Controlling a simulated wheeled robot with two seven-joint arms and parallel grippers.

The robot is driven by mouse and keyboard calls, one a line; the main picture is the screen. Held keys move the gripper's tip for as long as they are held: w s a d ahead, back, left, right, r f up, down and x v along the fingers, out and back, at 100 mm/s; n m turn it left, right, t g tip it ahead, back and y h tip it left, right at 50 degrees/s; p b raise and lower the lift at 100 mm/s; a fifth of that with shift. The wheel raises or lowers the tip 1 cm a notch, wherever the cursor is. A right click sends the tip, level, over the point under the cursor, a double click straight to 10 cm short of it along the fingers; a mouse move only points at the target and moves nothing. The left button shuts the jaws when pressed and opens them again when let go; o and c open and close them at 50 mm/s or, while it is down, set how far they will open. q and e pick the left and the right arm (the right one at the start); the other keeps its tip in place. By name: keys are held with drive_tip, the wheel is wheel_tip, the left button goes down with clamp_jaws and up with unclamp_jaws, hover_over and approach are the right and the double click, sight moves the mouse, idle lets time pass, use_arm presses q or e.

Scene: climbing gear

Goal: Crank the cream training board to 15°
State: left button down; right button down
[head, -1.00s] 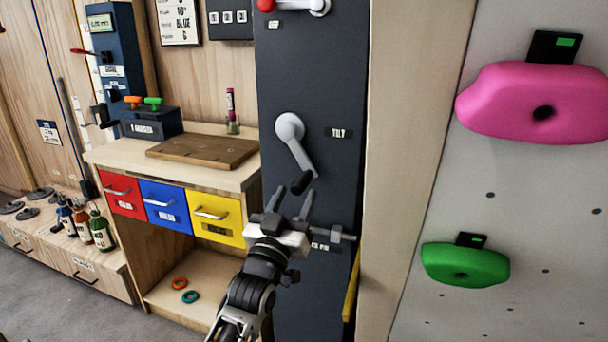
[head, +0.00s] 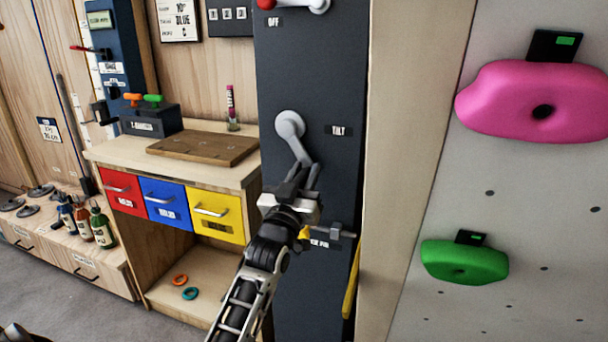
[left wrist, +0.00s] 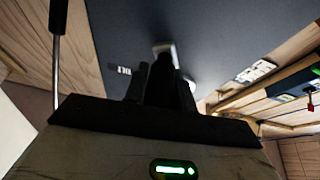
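The tilt crank (head: 290,127) is a light grey arm on a dark panel, beside a label reading TILT. Its arm points down and slightly right to a dark grip. My left gripper (head: 305,180) is at that grip, its fingers close together on either side and hiding most of it. In the left wrist view the fingers (left wrist: 162,85) flank the dark grip, with the crank's grey end (left wrist: 163,47) beyond. The cream board (head: 520,215) stands at the right with a pink hold (head: 535,103) and a green hold (head: 464,262).
A grey pin (head: 340,232) sticks out of the panel just below right of my left gripper. A second, red-knobbed lever (head: 295,5) is above, by an OFF label. A workbench (head: 110,152) with red, blue and yellow drawers stands to the left.

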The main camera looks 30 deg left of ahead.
use_arm(q)
drive_tip(key=shift+s+a+f+m+h, duration=0.1)
drive_tip(key=shift+a+f+m+h, duration=0.15)
drive_tip(key=shift+m+h, duration=0.2)
